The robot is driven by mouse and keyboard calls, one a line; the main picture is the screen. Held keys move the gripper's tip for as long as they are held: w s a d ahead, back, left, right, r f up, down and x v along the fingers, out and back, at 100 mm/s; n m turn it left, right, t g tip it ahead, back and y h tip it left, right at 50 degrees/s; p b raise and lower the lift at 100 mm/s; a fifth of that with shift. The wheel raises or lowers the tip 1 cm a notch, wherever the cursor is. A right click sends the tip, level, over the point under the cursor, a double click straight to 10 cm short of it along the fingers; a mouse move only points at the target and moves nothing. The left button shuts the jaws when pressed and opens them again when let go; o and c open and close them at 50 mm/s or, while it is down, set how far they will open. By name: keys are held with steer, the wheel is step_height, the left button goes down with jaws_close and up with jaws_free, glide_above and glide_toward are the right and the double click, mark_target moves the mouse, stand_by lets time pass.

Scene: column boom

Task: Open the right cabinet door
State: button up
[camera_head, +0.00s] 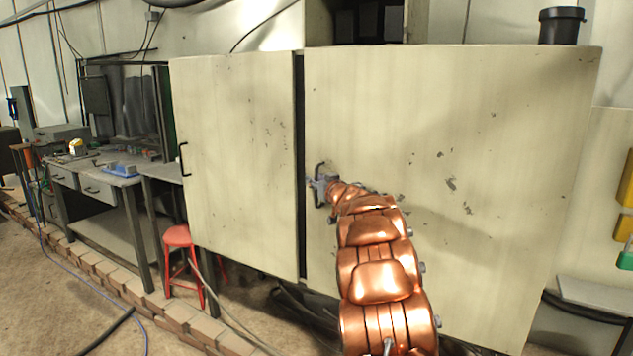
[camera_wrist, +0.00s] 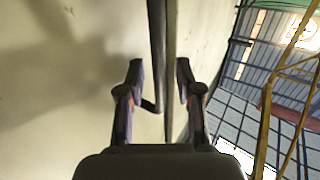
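The right cabinet door (camera_head: 470,150) is a large, chipped, cream panel. A narrow dark vertical gap separates it from the left cabinet door (camera_head: 235,160). The right door looks shut or nearly so; I cannot tell exactly. Its black bar handle (camera_head: 319,172) is near its left edge, partly hidden by my gripper (camera_head: 320,185). In the wrist view, my gripper (camera_wrist: 160,78) has its two fingers apart, on either side of a dark strip and a small hooked piece of the handle (camera_wrist: 150,106). I see no finger clearly pressing on the handle.
The left door has its own black handle (camera_head: 183,159). A red stool (camera_head: 180,255) and a workbench (camera_head: 115,180) stand to the left. A dark canister (camera_head: 561,25) is on top of the cabinet at right. Cables lie on the floor.

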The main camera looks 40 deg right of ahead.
jaws_close()
stand_by(0.5)
